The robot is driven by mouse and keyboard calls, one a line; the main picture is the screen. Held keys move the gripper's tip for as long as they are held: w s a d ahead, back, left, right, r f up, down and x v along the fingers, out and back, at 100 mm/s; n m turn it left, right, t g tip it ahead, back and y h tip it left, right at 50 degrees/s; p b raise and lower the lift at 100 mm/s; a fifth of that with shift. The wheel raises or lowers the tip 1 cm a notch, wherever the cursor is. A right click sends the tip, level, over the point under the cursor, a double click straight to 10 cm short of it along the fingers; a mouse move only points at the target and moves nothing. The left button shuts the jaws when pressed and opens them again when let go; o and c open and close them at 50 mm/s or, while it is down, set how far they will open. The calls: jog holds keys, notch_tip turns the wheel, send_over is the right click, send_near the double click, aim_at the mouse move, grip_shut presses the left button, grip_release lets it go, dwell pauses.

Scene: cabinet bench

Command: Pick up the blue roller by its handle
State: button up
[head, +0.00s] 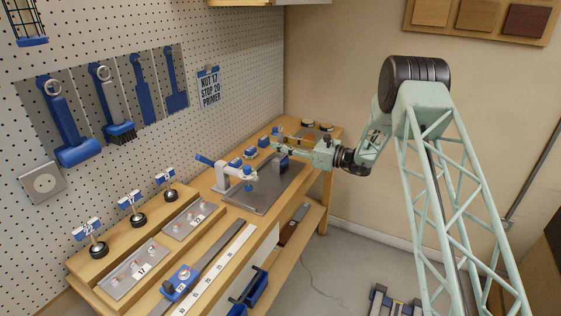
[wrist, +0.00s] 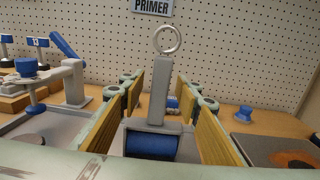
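The blue roller (wrist: 151,145) shows in the wrist view, low in the middle, under a grey upright handle (wrist: 157,90) with a ring at its top. In the head view a small blue part (head: 283,162) shows just under my gripper (head: 291,147), over the grey plate. My gripper is open. In the wrist view its yellow pads stand left and right of the handle, with gaps at both sides. Whether the fingertips reach fully around the handle in depth I cannot tell. The roller's lower side is hidden by the gripper body.
A white press with a blue lever (head: 225,174) stands left of the grey plate (head: 247,205). Blue tools hang on the pegboard (head: 226,50). Small blue-topped pieces line the bench behind. A dark plate with an orange patch (wrist: 283,154) lies at right in the wrist view.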

aim_at(280, 133)
jog(key=shift+c, duration=0.7)
grip_shut()
jog(key=shift+r, duration=0.2)
jog(key=shift+r+p, duration=0.5)
jog(key=shift+r, duration=1.1)
jog(key=s+d+r+p, duration=0.1)
jog(key=s+d+p, duration=0.1)
jog(key=s, duration=1.3)
jog(key=shift+s+d+r, duration=0.25)
jog(key=shift+s+d, duration=0.05)
jog(key=shift+s, duration=0.1)
